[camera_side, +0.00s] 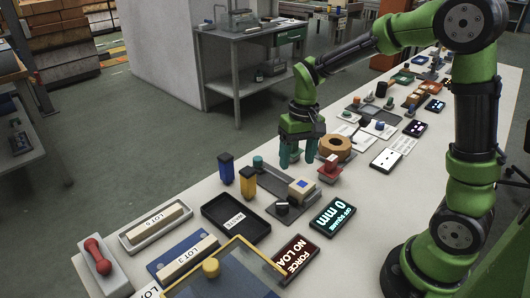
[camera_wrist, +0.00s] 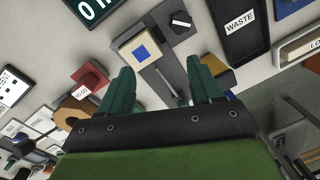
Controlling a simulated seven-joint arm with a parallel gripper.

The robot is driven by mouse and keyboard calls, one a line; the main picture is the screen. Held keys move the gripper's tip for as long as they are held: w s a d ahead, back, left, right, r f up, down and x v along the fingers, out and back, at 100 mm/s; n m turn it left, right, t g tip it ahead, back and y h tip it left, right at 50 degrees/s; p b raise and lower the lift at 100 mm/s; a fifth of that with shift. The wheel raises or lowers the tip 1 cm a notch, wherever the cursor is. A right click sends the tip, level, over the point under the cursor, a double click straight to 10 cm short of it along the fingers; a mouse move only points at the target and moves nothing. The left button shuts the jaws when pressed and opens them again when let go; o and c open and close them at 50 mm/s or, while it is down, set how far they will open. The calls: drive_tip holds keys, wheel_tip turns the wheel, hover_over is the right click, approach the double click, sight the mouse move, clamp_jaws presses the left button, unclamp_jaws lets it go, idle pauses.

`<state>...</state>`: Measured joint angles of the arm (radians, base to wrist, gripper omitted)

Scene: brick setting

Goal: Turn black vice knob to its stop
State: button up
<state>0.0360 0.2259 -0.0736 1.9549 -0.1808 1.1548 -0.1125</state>
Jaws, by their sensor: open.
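The black vice knob (camera_side: 282,208) sits at the near end of the grey vice, beside a cream block (camera_side: 303,190) with a blue square. In the wrist view the black knob (camera_wrist: 181,23) is near the top, right of the cream block (camera_wrist: 143,50). My gripper (camera_side: 297,160) is open and empty, fingers pointing down, above the table and behind the block. It is apart from the knob. Its teal fingers (camera_wrist: 160,70) show in the wrist view with a gap between them, and the vice's grey base (camera_wrist: 158,72) shows through that gap.
A black WASTE tray (camera_side: 236,217) and blue (camera_side: 226,168) and yellow (camera_side: 247,182) posts stand left of the vice. A display reading 0 mm (camera_side: 332,216) lies to the right. A red piece (camera_side: 327,168) and an orange ring (camera_side: 335,146) are close to my gripper.

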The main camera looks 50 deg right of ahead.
wheel_tip(320, 180, up, 4)
drive_tip(key=d+m+y, duration=0.2)
drive_tip(key=m+y, duration=0.1)
drive_tip(key=m, duration=1)
approach(282, 204)
drive_tip(key=x, duration=0.8)
drive_tip(key=shift+f, duration=0.35)
drive_tip(key=c, duration=1)
drive_tip(key=shift+y, duration=0.3)
drive_tip(key=shift+c, duration=0.2)
